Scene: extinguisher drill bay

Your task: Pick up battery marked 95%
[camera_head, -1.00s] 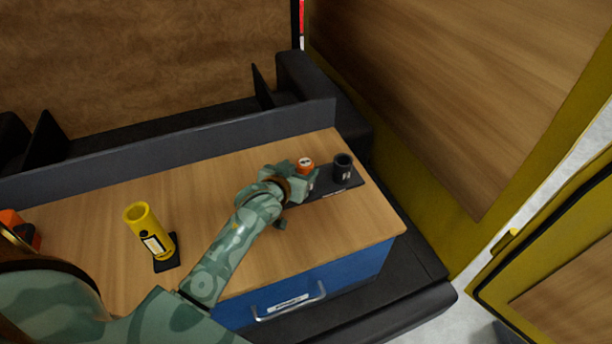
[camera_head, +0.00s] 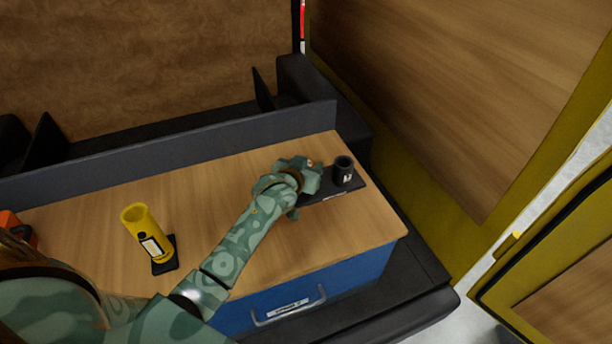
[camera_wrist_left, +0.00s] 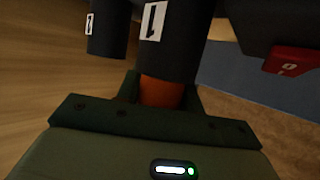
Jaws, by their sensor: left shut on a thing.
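My left gripper (camera_head: 308,172) is at the black charging tray (camera_head: 344,194) on the right of the wooden tabletop. It is shut on an orange battery (camera_wrist_left: 162,92), seen between the fingers in the left wrist view. The battery's end appears to sit in a black cup-like holder marked 1 (camera_wrist_left: 165,40). Only a speck of orange shows past the gripper in the head view; no percentage is readable on it. A second black holder (camera_head: 343,171) stands upright just right of the gripper. My right gripper is not in view.
A yellow tube (camera_head: 146,232) stands on a black base at the left of the tabletop. An orange object (camera_head: 17,228) is at the far left edge. A blue drawer (camera_head: 345,286) is below. A dark ledge (camera_head: 180,153) runs behind; the tabletop's middle is clear.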

